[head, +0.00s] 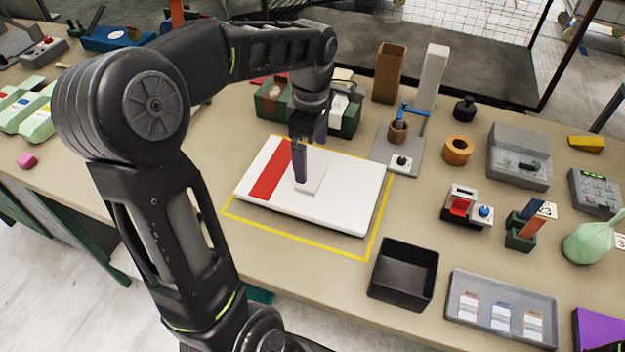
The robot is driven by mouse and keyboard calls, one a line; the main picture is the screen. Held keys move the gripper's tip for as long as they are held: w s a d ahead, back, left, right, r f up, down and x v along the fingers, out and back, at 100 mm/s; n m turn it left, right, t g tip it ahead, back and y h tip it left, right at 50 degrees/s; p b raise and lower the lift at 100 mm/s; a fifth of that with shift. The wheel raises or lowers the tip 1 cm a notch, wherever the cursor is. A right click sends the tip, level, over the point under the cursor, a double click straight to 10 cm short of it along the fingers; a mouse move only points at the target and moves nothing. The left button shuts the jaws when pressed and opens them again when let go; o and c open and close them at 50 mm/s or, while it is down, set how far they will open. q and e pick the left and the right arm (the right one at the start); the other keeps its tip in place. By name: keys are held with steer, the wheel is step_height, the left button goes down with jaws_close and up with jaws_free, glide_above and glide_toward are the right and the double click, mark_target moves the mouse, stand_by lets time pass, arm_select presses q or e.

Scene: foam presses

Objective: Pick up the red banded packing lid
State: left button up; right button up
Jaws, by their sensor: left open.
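The red banded packing lid (340,205) is a flat white slab with a red band across its left part. It lies inside a yellow outlined rectangle (300,239) on the table, with a raised pale block in its middle. My left gripper (300,178) points down over the lid, at this raised block. It is open, with nothing seen held in it. One finger hides part of the block, and I cannot tell whether the fingers touch it. My right gripper is not in view.
A black open bin (403,274) and a grey tray (502,307) with cards stand at the front right. A green box (272,101) stands behind the lid. A press (404,140) stands behind it to the right.

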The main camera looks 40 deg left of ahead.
mark_target(312, 173)
arm_select(q)
steer(key=shift+d+f+p, duration=0.1)
steer(key=shift+f+p, duration=0.5)
steer(key=shift+f, duration=2)
steer(key=c, duration=1.1)
